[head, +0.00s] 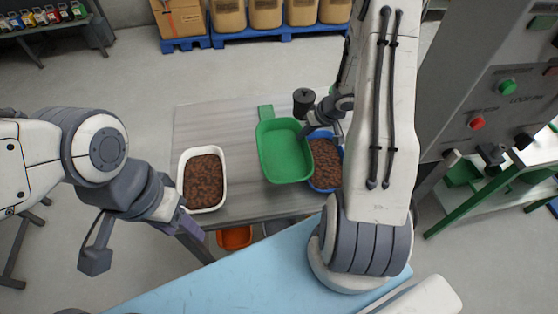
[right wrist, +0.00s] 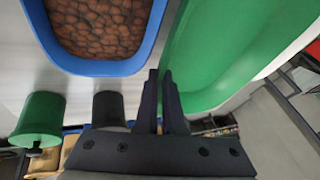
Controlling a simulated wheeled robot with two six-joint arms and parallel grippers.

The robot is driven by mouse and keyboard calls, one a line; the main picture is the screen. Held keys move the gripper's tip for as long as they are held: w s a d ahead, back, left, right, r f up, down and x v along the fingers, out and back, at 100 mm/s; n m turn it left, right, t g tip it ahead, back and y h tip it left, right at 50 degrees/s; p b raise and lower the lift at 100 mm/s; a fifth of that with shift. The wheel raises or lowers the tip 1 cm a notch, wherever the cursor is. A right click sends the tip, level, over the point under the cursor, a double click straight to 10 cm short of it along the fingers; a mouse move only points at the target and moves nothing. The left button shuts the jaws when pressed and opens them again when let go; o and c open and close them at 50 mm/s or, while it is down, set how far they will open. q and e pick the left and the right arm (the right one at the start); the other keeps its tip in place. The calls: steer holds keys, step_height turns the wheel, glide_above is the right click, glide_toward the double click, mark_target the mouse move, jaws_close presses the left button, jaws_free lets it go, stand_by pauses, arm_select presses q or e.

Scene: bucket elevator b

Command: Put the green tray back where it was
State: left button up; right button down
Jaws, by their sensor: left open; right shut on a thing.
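The empty green tray (head: 284,155) is in the middle of the head view, over the grey table. It overlaps the left edge of the blue tray (head: 338,178) in the picture; I cannot tell how high it is above the table. My right gripper (head: 308,130) is shut on the green tray's right rim. In the right wrist view its fingers (right wrist: 165,88) pinch that rim, with the green tray (right wrist: 205,60) to the right and the blue tray (right wrist: 100,68) at upper left. My left gripper (head: 190,228) is open and empty by the table's front left edge.
A white tray (head: 221,195) of brown pieces stands on the table (head: 235,205) at left; the blue tray holds similar pieces. A green cup (head: 265,112) and black cup (head: 303,98) stand behind. A control cabinet (head: 470,80) stands at right. The table's back left is clear.

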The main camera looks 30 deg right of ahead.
mark_target(284, 146)
steer(key=a+f+b, duration=0.1)
steer(key=a, duration=0.1)
steer(key=a+f, duration=0.1)
steer(key=a, duration=0.1)
steer(key=w+a+f+b, duration=0.1)
steer(key=a+f, duration=0.1)
steer(key=shift+a+f+b, duration=0.1)
steer(key=shift+a+b, duration=0.1)
steer(key=shift+b, duration=0.1)
arm_select(q)
steer(key=shift+f+b, duration=0.7)
steer(key=shift+f, duration=1.8)
arm_select(e)
steer(key=shift+f, duration=1.85)
steer(key=shift+f, duration=0.15)
steer(key=c, duration=1)
jaws_free()
steer(key=shift+c, duration=0.2)
arm_select(q)
step_height(284, 146, up, 5)
steer(key=p, duration=0.4)
steer(key=shift+f+p, duration=0.2)
steer(key=shift+p, duration=0.1)
arm_select(e)
steer(key=v, duration=1.2)
steer(key=shift+w+r, duration=0.1)
steer(key=shift+r, duration=0.1)
